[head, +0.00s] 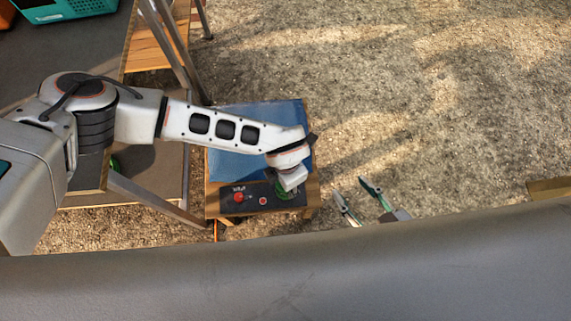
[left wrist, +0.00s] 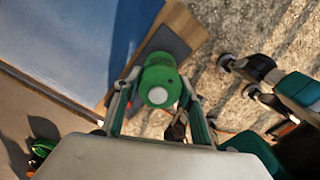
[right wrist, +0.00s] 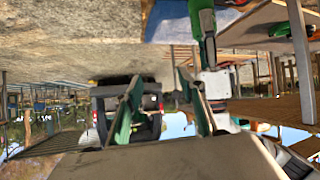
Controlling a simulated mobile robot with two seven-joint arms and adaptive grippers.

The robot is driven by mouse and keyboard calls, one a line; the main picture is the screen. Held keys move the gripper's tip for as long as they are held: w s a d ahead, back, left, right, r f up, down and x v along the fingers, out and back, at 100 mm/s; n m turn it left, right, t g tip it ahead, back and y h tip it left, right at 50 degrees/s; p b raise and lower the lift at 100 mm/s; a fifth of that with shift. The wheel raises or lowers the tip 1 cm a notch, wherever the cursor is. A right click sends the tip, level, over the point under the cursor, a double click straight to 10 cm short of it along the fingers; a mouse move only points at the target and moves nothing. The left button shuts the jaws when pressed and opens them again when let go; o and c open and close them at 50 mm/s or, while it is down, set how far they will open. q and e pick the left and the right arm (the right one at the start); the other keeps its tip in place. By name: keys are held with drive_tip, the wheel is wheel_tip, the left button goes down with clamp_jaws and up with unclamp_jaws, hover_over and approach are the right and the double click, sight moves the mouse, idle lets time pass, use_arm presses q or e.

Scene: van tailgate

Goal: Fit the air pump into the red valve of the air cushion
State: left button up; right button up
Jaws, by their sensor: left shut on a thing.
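The air cushion (head: 245,125) is a flat blue pad on a small wooden table. The red valve (head: 238,197) stands on a dark strip along its front edge. My left gripper (left wrist: 158,90) is shut on the green air pump (left wrist: 160,72), a cylinder with a pale round end. In the head view the pump (head: 284,190) is partly hidden under my left wrist, over the right part of the dark strip, to the right of the valve. My right gripper (head: 351,187) is open and empty over the gravel, right of the table; its spread green fingers also show in the right wrist view (right wrist: 162,95).
A small red button (head: 263,201) sits on the dark strip, right of the valve. A wooden stand with metal legs (head: 160,45) and a teal crate (head: 65,9) are at upper left. A grey surface (head: 300,285) fills the front. Gravel lies open to the right.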

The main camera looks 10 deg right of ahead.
use_arm(q)
drive_tip(key=shift+f, duration=0.5)
use_arm(e)
drive_tip(key=shift+w+a+r, duration=0.2)
drive_tip(key=shift+w+r, duration=0.1)
drive_tip(key=shift+w, duration=0.05)
drive_tip(key=shift+s+r, duration=0.2)
use_arm(q)
drive_tip(key=shift+f, duration=0.15)
use_arm(e)
drive_tip(key=shift+w+r, duration=0.1)
drive_tip(key=shift+w, duration=0.25)
use_arm(q)
drive_tip(key=shift+f, duration=0.6)
use_arm(e)
drive_tip(key=shift+s, duration=0.1)
use_arm(q)
drive_tip(key=shift+f, duration=0.1)
use_arm(e)
drive_tip(key=shift+s+f, duration=0.1)
drive_tip(key=shift+f, duration=0.1)
use_arm(q)
drive_tip(key=shift+f, duration=0.45)
use_arm(e)
drive_tip(key=shift+s+f, duration=0.3)
